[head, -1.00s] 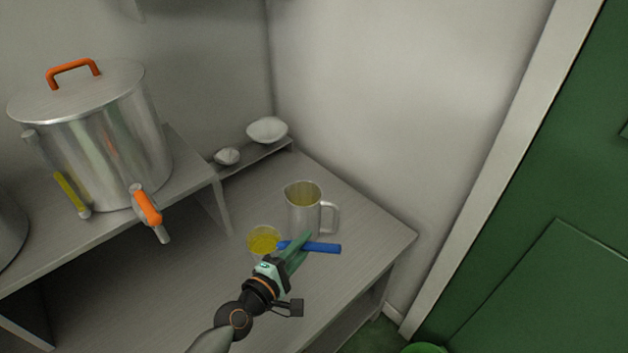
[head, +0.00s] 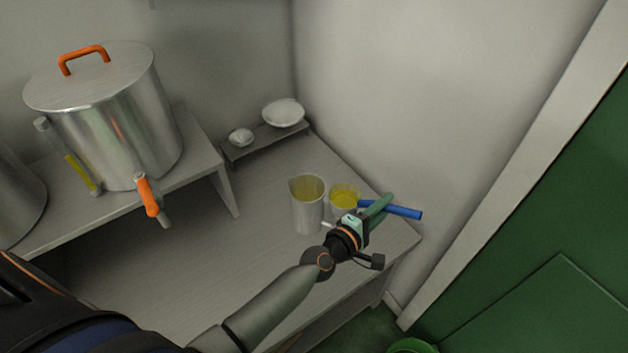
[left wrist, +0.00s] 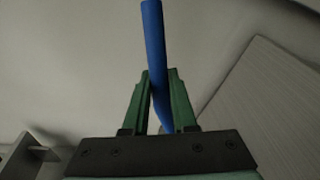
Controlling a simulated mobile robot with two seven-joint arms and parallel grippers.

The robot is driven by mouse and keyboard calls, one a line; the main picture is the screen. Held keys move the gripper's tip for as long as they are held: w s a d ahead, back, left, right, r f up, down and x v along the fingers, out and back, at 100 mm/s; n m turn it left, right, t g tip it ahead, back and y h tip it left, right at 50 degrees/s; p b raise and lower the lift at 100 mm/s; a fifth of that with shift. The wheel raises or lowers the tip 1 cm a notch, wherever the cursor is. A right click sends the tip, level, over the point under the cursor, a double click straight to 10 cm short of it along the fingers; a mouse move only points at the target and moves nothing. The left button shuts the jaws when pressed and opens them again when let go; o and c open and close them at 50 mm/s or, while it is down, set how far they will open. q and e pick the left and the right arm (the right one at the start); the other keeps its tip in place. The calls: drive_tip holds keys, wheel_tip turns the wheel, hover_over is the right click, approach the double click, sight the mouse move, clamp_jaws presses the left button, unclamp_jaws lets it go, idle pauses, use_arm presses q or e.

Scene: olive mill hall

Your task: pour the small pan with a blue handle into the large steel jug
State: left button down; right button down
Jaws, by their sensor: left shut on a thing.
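The small pan (head: 343,196) holds yellow liquid and looks about level. Its blue handle (head: 402,210) points right. My left gripper (head: 377,207) is shut on the handle; the left wrist view shows the blue handle (left wrist: 154,50) between the green fingers. The large steel jug (head: 307,211) stands upright on the bench just left of the pan, with some yellow showing inside it. In the head view the pan overlaps the jug's right side and hides its handle. I cannot tell exactly how high the pan is above the bench. My right gripper is not in view.
A large steel drum (head: 118,125) with orange handles stands on a raised shelf (head: 195,178) at left. Two pale bowls (head: 284,113) sit on a small ledge at the back corner. The bench (head: 190,265) is clear in front. A wall and green door (head: 540,260) bound the right.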

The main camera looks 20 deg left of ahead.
use_arm(q)
drive_tip(key=shift+w+d+r, duration=0.2)
drive_tip(key=shift+w+d, duration=0.15)
